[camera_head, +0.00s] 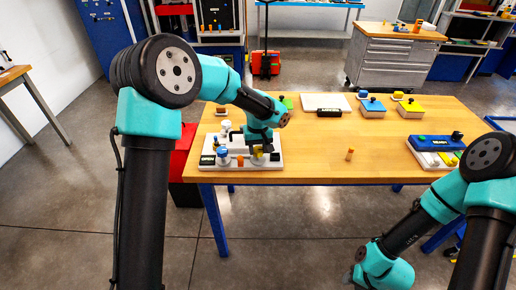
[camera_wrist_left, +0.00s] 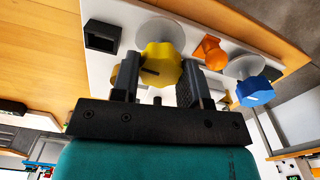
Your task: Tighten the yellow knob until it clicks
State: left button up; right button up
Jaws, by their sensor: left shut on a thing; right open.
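A white panel (camera_head: 208,165) with several knobs lies at the left front of the wooden table. The yellow knob (camera_wrist_left: 160,64) is a lobed knob with a dark line on its face, in front of a pale round disc. My left gripper (camera_wrist_left: 162,80) is shut on it, one finger on each side, in the left wrist view. In the head view, the left gripper (camera_head: 258,150) is at the panel's right part and partly covers the knob. My right arm's teal wrist shows at the lower right of the head view, away from the table; its fingers are out of sight.
Beside the yellow knob are an orange knob (camera_wrist_left: 210,50), a blue knob (camera_wrist_left: 255,91) and a black square part (camera_wrist_left: 102,36). A small orange piece (camera_head: 350,154) stands mid-table. A blue-and-white device (camera_head: 432,143) stands at right. The table's front middle is mostly clear.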

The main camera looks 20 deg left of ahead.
aim_at(258, 150)
pick_arm(q)
jog(key=m, duration=0.5)
jog(key=shift+m, duration=0.4)
jog(key=m, duration=1)
jog(key=shift+m, duration=0.4)
jog(key=m, duration=0.5)
jog(key=shift+m, duration=0.4)
jog(key=o, duration=0.9)
jog(key=shift+o, duration=0.2)
jog(key=shift+r, duration=0.15)
notch_tip(258, 150, up, 17)
